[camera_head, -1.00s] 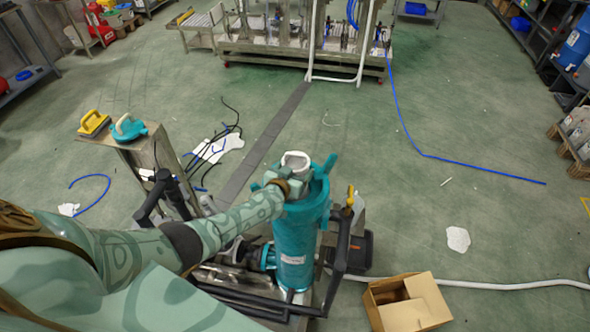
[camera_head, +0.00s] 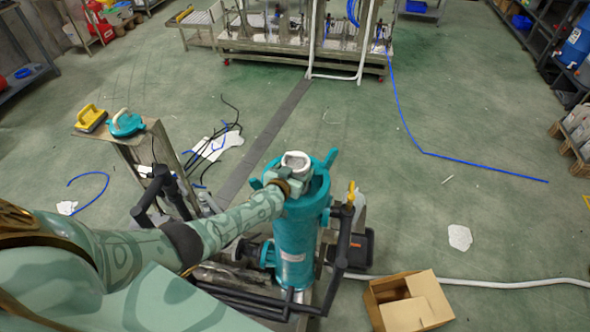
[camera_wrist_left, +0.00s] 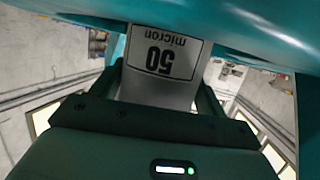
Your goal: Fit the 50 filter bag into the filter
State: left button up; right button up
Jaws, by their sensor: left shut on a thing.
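The filter (camera_head: 294,240) is a teal upright cylinder with its top open and swing bolts standing out at the rim. The white 50 filter bag (camera_head: 296,159) shows as a pale ring at the filter's mouth. In the left wrist view the bag's white side (camera_wrist_left: 162,54) carries an upside-down "50 micron" label. My left gripper (camera_head: 279,184) is at the filter's top, shut on the bag; its fingers (camera_wrist_left: 160,95) flank the white part in the wrist view. The bag's lower part is hidden. A teal rim crosses the top of the wrist view. My right gripper is not in view.
A teal lid (camera_head: 126,125) and a yellow-handled tool (camera_head: 91,117) lie on a stand at left. Black pipes (camera_head: 343,245) flank the filter. An open cardboard box (camera_head: 408,302) stands at front right. The floor beyond is mostly clear, with a blue hose (camera_head: 485,170).

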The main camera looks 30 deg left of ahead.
pick_arm(q)
jog(key=shift+f+b, duration=1.65)
jog(key=shift+f, duration=0.15)
jog(key=o, duration=1.4)
jog(key=shift+r, duration=0.15)
jog(key=r+p, duration=0.4)
jog(key=shift+s+d, duration=0.15)
jog(key=shift+s, duration=0.05)
jog(key=s+r+p, duration=0.1)
jog(key=p, duration=0.1)
jog(key=s+d+r+p, duration=0.1)
jog(key=r, duration=0.1)
jog(key=s+r+p, duration=0.1)
jog(key=r+p, duration=0.1)
jog(key=shift+s+d+p, duration=0.3)
jog(key=shift+d+p, duration=0.05)
jog(key=shift+d, duration=0.05)
jog(key=p, duration=0.4)
send_near(295, 169)
jog(key=d+r, duration=0.3)
jog(key=d, duration=0.2)
jog(key=shift+s+a+f, duration=0.1)
jog(key=shift+s+a, duration=0.1)
jog(key=shift+s, duration=0.2)
